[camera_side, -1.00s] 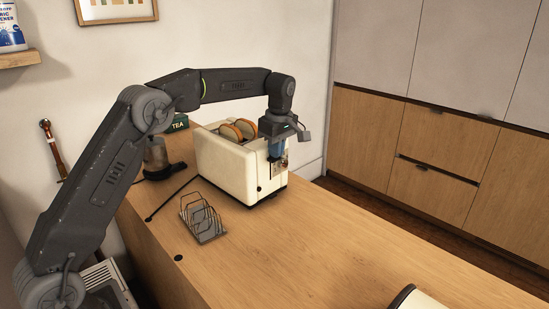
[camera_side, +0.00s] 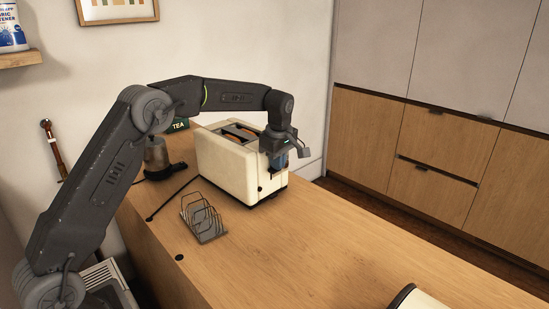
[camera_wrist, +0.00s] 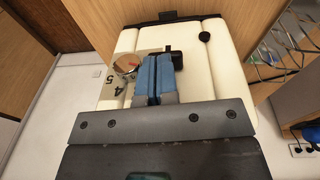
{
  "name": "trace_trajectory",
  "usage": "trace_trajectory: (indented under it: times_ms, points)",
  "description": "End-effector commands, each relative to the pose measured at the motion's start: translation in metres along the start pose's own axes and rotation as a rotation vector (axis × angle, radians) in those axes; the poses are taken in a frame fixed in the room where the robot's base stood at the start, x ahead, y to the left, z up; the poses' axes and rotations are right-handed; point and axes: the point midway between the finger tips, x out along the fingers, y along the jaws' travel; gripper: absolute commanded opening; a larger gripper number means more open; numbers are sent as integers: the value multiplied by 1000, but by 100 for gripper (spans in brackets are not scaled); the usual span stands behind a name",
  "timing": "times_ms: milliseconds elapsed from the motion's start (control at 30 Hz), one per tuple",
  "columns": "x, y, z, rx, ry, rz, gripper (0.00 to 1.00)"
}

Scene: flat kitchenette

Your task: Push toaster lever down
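The cream toaster (camera_side: 230,167) stands on the wooden counter, with its slotted top up and its front end under my gripper (camera_side: 280,167). Slices of bread (camera_side: 243,131) sit low in the slots, with only thin edges showing. In the wrist view, the blue fingers of my gripper (camera_wrist: 158,58) are shut against each other with nothing between them. They are in front of the toaster's end face (camera_wrist: 215,75). The black lever (camera_wrist: 176,58) shows right beside the fingertips, low on that face; contact is partly hidden by the fingers. A round dial (camera_wrist: 127,64) is to their left.
A wire toast rack (camera_side: 203,219) stands in front of the toaster. A cream-and-black object (camera_side: 415,299) is at the bottom edge. The counter right of the rack is clear.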

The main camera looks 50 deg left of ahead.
Motion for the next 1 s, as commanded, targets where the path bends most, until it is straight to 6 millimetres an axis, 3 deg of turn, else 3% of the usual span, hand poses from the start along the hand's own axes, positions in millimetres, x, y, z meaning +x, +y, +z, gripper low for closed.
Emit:
trace_trajectory:
  times_ms: [33,467,733,1000]
  points:
    - [49,-11,5,11,-6,-75,0]
    - [49,-11,5,11,-5,-74,0]
    - [37,-10,32,14,-6,-73,0]
    - [36,-10,34,11,-8,-74,0]
